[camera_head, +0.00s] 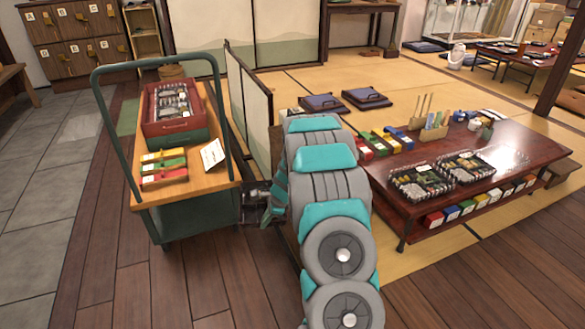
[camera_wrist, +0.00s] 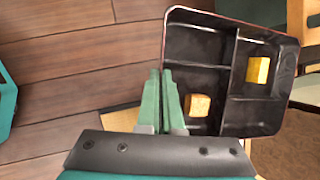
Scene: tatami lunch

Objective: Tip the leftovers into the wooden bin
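In the wrist view my gripper (camera_wrist: 166,84) has its two green fingers close together at the left wall of a black divided tray (camera_wrist: 204,46) with a thin reddish rim. The fingers look shut on that wall. The tray shows tilted in the picture, its inside facing the camera. One yellow block (camera_wrist: 257,70) lies in the right compartment and another yellow block (camera_wrist: 197,105) in the lower middle one. In the head view my arm mostly hides the gripper and tray beside the cart. A pale wooden surface (camera_wrist: 121,119) shows under the tray; I cannot tell whether it is the bin.
A green cart (camera_head: 190,217) with a wooden top stands left of my arm, bearing a red box (camera_head: 180,127) and several coloured boxes. A low dark red table (camera_head: 450,213) with filled trays stands at right. A folding screen (camera_head: 248,105) stands behind my arm. Plank floor is clear in front.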

